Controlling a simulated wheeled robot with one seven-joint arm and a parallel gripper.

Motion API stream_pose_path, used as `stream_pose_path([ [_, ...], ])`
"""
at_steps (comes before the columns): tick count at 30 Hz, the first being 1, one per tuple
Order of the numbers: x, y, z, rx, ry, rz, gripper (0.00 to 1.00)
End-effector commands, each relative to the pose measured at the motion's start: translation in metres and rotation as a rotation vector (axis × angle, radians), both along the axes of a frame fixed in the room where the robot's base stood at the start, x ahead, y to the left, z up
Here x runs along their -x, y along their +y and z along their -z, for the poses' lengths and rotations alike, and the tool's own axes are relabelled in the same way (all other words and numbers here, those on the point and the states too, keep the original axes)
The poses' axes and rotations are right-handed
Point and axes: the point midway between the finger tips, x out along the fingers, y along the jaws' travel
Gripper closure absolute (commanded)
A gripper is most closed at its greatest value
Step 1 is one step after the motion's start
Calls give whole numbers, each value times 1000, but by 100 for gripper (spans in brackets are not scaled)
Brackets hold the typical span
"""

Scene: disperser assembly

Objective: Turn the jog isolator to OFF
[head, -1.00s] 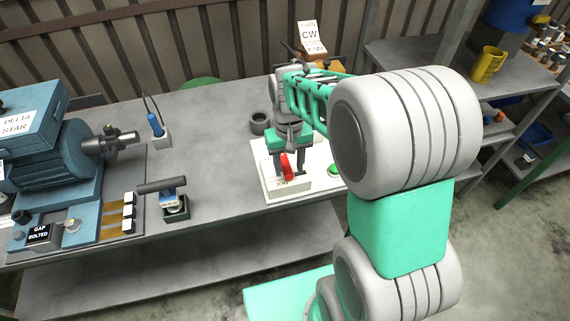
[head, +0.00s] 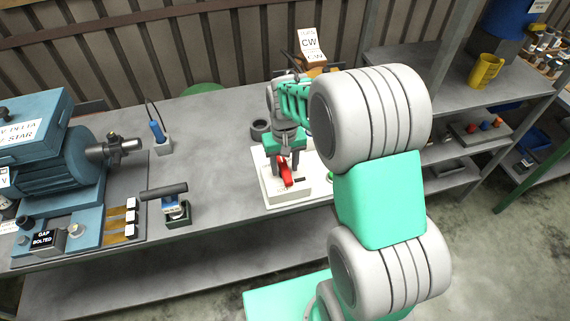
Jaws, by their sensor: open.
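The jog isolator is a white box (head: 288,198) on a pale base plate on the workbench, with a red handle (head: 286,178) on top. My gripper (head: 285,172) points down over the isolator. Its dark fingers are close around the red handle, one on each side as far as I can see. The jaws are open; contact with the handle cannot be told. The label on the box front is too small to read. My arm hides part of the plate's right side and most of a green button (head: 330,176).
A dark ring (head: 260,130) lies behind the isolator. On the left are a blue motor unit (head: 60,165), a dark-handled tool in a stand (head: 175,205) and a blue-handled tool (head: 157,133). A CW sign (head: 309,43) stands at the back. Bench between is clear.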

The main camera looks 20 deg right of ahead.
Motion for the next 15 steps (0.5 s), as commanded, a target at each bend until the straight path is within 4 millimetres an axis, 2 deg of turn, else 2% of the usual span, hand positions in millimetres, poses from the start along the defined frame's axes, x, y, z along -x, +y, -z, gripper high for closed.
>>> stream_pose_path([
  [2,0,0,0,0,0,0,59],
  [15,0,0,0,0,0,0,95],
])
